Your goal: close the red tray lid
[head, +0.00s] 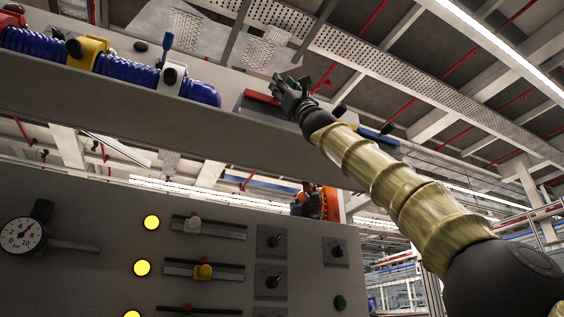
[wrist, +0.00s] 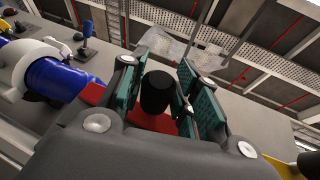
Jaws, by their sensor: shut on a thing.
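The red tray lid (head: 262,97) shows as a red strip at the edge of the upper shelf, to the left of my gripper. In the wrist view the red lid (wrist: 152,122) lies under a black knob (wrist: 157,92). My gripper (head: 290,84) reaches up to the shelf. In the wrist view its green-padded fingers (wrist: 166,88) stand on both sides of the black knob and are shut on it. Most of the lid and the tray below are hidden by the gripper and the shelf edge, so I cannot tell the lid's angle.
A blue ribbed hose (head: 130,70) with yellow and white clamps runs along the shelf at left. A blue-handled lever (head: 167,42) stands behind it. A blue bar (head: 375,135) is right of my gripper. Below is a grey panel (head: 100,215) with sliders, knobs and a gauge.

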